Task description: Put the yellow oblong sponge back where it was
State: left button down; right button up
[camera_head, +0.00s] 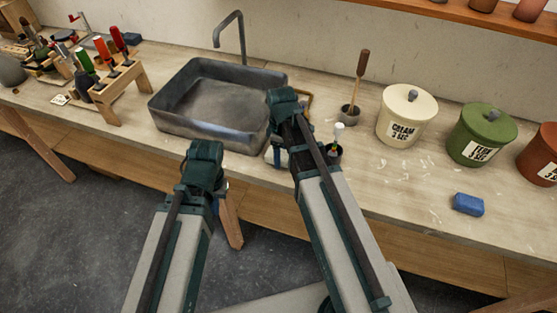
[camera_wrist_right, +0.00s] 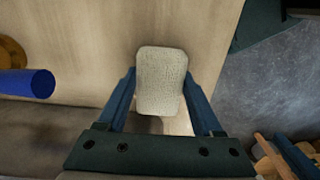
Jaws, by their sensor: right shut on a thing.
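A pale cream-yellow oblong sponge (camera_wrist_right: 161,82) with rounded corners sits between the two blue fingers of my right gripper (camera_wrist_right: 163,100) in the right wrist view. The gripper is shut on it, over the wooden worktop. In the head view my right gripper (camera_head: 277,150) is at the right front of the grey sink, mostly hidden behind its own arm; the sponge is hardly made out there. My left gripper (camera_head: 220,190) is in front of the sink near the worktop's front edge, its fingers mostly hidden by its wrist.
The grey sink (camera_head: 185,123) stands behind my grippers. A dark cup (camera_head: 331,156) with a white-tipped tool is beside my right arm. A brush pot (camera_head: 349,115), cream canister (camera_head: 405,120), green canister (camera_head: 480,140) and blue block (camera_head: 467,204) are to the right. A wooden tool rack (camera_head: 122,90) stands left.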

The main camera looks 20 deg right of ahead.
jog(key=shift+f, duration=0.3)
jog(key=shift+d, duration=0.2)
jog(key=shift+a+f, duration=0.1)
jog(key=o, duration=1.2)
pick_arm(q)
jog(key=shift+f, duration=0.35)
jog(key=shift+r, duration=0.1)
pick_arm(e)
notch_tip(320, 180, up, 12)
jog(key=r+p, duration=0.1)
jog(key=p, duration=1.1)
pick_arm(q)
notch_tip(320, 180, up, 12)
pick_arm(e)
jog(key=s+a+m+h, duration=0.1)
jog(key=s+a+m, duration=0.6)
jog(key=s+a, duration=0.4)
jog(key=s, duration=0.3)
jog(key=shift+f, duration=0.25)
